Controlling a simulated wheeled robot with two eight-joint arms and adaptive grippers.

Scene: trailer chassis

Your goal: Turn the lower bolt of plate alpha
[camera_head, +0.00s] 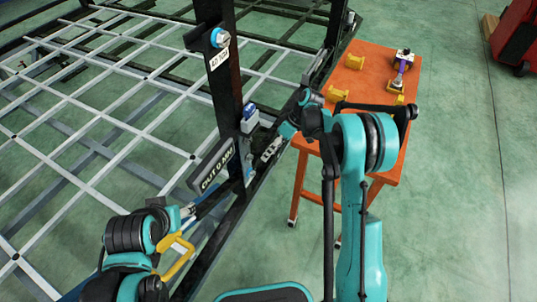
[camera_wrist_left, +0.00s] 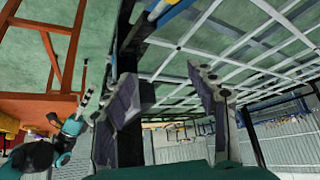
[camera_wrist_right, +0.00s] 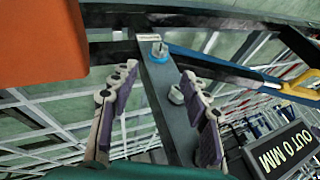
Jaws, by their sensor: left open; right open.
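A dark upright post (camera_head: 225,85) carries a bolt with a blue washer (camera_head: 220,38) high up, above a white label. In the right wrist view a bolt with a blue washer (camera_wrist_right: 159,51) sits on the grey metal, with a second plain bolt head (camera_wrist_right: 176,95) nearer. I cannot tell for sure which is the lower bolt of plate alpha. My right gripper (camera_head: 272,148) is open beside the post; its fingers (camera_wrist_right: 158,105) stand apart either side of the metal, holding nothing. My left gripper (camera_head: 188,212) is open and empty; its fingers also show in the left wrist view (camera_wrist_left: 170,105).
A display reading "OUT 0 MM" (camera_head: 211,165) is beside the post. A yellow handle (camera_head: 178,255) is close to my left gripper. An orange table (camera_head: 372,70) with yellow parts stands to the right. A light grid frame (camera_head: 90,90) fills the left.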

